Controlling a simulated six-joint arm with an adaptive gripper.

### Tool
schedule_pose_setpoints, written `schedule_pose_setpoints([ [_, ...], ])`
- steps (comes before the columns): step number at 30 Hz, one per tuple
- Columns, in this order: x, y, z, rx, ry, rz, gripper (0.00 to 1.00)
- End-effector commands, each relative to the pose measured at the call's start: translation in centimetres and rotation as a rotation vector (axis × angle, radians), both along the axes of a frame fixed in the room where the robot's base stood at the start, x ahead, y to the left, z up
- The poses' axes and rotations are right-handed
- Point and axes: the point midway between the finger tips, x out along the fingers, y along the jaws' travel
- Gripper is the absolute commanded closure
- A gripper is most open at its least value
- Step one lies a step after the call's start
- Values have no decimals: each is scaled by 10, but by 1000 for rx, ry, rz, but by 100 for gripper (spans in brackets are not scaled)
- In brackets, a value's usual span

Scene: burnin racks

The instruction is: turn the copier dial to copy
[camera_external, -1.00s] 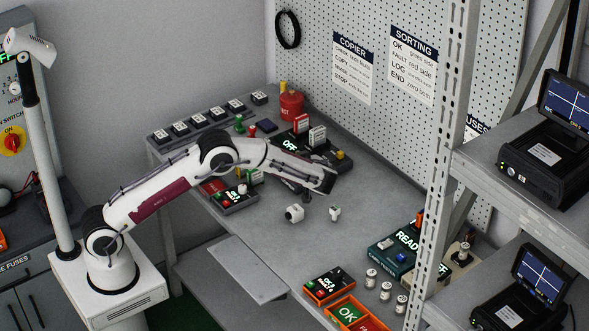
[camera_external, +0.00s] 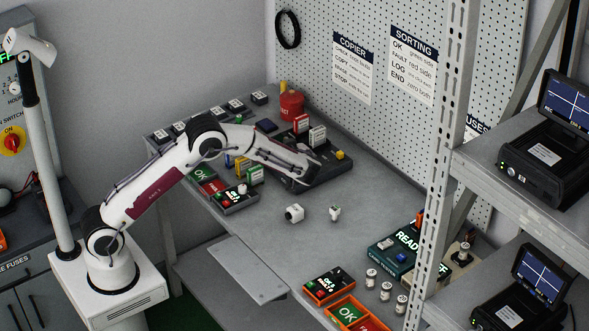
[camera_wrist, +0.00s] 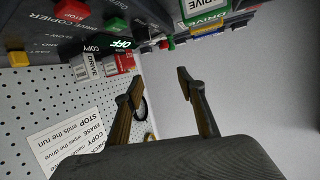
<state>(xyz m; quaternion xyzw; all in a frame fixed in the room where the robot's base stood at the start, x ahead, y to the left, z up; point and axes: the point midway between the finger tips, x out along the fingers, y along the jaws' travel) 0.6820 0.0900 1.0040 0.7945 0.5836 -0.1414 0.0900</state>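The drive copier (camera_external: 325,172) is a dark box at the back of the bench, with a yellow button (camera_external: 340,155) on its right. The arm hides part of its front in the external view. In the wrist view the copier (camera_wrist: 50,38) appears upside down at the upper left, with a lit green OFF display (camera_wrist: 122,43) and a red STOP button (camera_wrist: 72,10). I cannot make out the dial clearly. My gripper (camera_external: 302,178) is over the copier's front; I cannot tell whether it touches. In the wrist view my gripper (camera_wrist: 158,75) has its fingers apart, with nothing between them.
A red-labelled drive (camera_external: 301,123) and a white drive (camera_external: 317,135) stand upright in the copier. A red canister (camera_external: 291,106) stands behind. A green and red OK tray (camera_external: 203,173) and a small lit box (camera_external: 234,198) lie to the left.

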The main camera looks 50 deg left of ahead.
Motion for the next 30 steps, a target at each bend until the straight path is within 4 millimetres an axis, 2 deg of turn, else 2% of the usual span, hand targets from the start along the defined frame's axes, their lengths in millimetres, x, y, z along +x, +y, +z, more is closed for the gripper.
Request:
schedule_pose_setpoints([
  [3,-4,13,1,18,6,-56,61],
  [9,-8,21,-9,24,17,-173,61],
  [18,-12,6,-45,-31,37,-337,61],
  [30,-7,1,-48,-62,6,-347,61],
])
